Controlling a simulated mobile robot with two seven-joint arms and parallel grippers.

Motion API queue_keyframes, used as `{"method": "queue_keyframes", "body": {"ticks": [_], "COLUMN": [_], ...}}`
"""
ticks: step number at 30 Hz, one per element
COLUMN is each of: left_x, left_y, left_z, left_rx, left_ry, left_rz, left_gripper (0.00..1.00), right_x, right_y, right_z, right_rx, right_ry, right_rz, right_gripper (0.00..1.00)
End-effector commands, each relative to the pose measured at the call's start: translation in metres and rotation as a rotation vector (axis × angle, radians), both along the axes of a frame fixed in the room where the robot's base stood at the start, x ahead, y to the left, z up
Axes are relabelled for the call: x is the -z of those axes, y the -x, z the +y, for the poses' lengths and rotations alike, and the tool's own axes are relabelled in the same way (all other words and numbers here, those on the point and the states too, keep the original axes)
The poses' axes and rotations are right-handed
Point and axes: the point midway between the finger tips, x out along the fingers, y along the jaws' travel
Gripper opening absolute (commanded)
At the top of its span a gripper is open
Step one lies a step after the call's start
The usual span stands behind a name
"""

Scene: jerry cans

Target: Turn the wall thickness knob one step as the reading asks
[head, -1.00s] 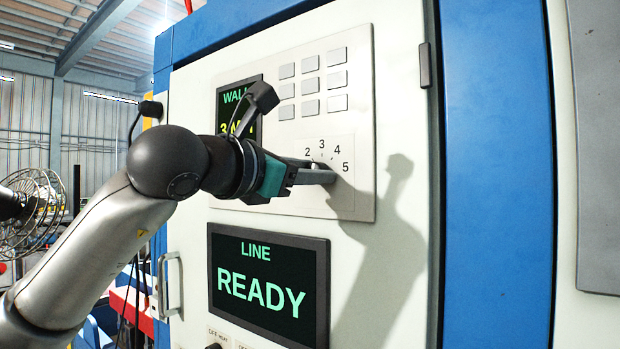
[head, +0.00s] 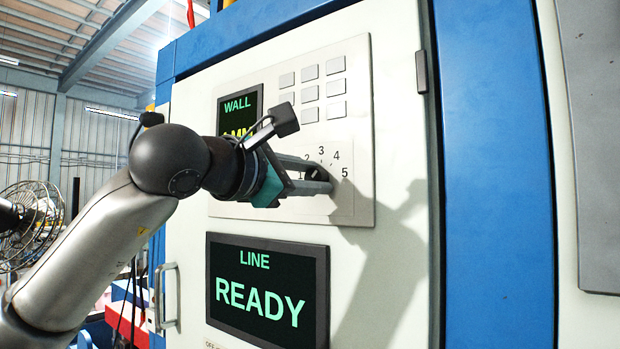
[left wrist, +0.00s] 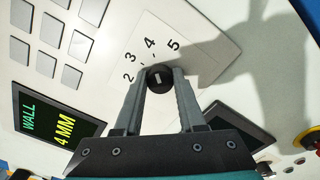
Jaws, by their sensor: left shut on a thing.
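The wall thickness knob (left wrist: 158,79) is a small dark round knob with a white mark, between my left gripper's fingertips. The dial numbers 2, 3, 4 and 5 curve around it in the left wrist view. My left gripper (head: 322,178) is shut on the knob, and its fingers hide most of it in the head view. The WALL display (left wrist: 60,125) reads 4 MM in the left wrist view. In the head view, my gripper partly covers this display (head: 238,108). My right gripper is not in view.
A grey button pad (head: 311,87) sits above the dial on the white cabinet door. Below, a LINE screen (head: 267,290) reads READY. A door handle (head: 167,295) sticks out at the left. A wire-guarded fan (head: 35,225) stands far left.

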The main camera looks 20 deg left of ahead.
Motion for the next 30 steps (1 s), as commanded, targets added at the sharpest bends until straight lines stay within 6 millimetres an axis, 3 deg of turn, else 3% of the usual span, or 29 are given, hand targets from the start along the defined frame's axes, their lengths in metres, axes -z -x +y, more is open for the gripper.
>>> {"method": "queue_keyframes", "body": {"ticks": [8,9,16,25,30], "left_x": [0.0,0.0,0.0,0.0,0.001], "left_y": [0.0,0.0,0.0,0.002,0.019], "left_z": [0.0,0.0,0.0,0.001,0.008], "left_rx": [0.001,0.001,0.001,0.0,-0.001], "left_ry": [0.0,0.0,0.001,0.001,0.001], "left_rz": [0.0,0.0,0.0,-0.001,-0.004], "left_gripper": [0.0,0.41,0.67,0.69,0.69], "right_x": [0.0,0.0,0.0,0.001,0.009], "right_y": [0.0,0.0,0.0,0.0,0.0], "right_z": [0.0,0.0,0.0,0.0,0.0], "right_rx": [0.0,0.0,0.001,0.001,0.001], "right_ry": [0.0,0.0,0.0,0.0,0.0], "right_rz": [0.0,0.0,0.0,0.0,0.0], "right_gripper": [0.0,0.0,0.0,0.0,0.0]}}
